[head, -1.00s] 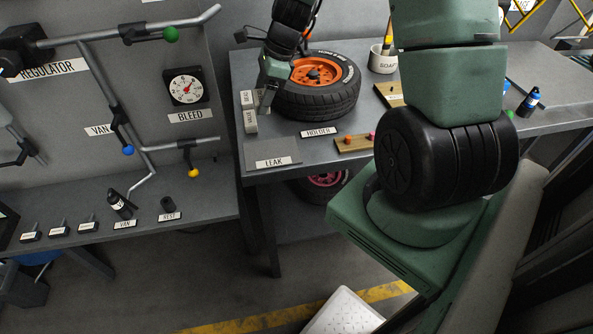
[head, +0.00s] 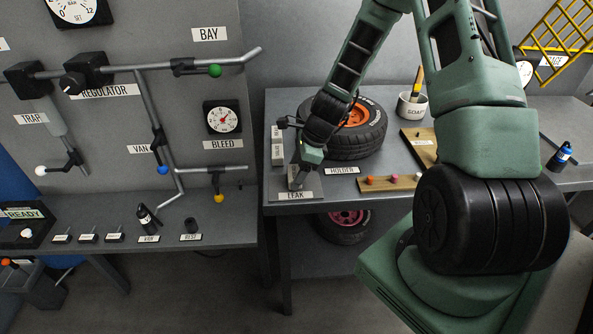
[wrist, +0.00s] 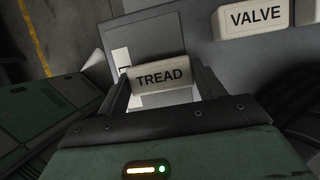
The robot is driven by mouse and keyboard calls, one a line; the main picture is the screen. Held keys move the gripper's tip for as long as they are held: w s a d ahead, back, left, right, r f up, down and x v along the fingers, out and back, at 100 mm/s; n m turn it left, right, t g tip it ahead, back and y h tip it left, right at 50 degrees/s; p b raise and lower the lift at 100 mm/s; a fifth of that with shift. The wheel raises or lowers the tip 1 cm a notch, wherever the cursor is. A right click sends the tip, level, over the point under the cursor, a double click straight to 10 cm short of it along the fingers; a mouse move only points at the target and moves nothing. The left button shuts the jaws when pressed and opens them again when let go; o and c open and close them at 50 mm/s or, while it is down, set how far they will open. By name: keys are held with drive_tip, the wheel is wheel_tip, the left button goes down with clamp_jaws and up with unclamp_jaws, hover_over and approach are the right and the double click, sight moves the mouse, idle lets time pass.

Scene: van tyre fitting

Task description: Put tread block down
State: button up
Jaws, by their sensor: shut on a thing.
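My gripper (wrist: 163,84) is shut on the tread block (wrist: 162,75), a pale block lettered TREAD, held between the two fingers in the wrist view. In the head view my gripper (head: 297,182) points down over the grey plate (head: 277,185) labelled LEAK at the front left of the bench. The plate (wrist: 150,38) lies behind and below the block in the wrist view, its label partly covered. I cannot tell whether the block touches the plate.
The valve block (wrist: 255,17) stands beside the plate, with another pale block (head: 277,132) behind it. An orange-rimmed tyre (head: 360,143) lies close by. A holder with coloured pegs (head: 390,183) is to the right.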

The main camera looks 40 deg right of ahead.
drive_tip(key=shift+f, duration=0.2)
drive_tip(key=shift+f, duration=0.15)
drive_tip(key=o, duration=1)
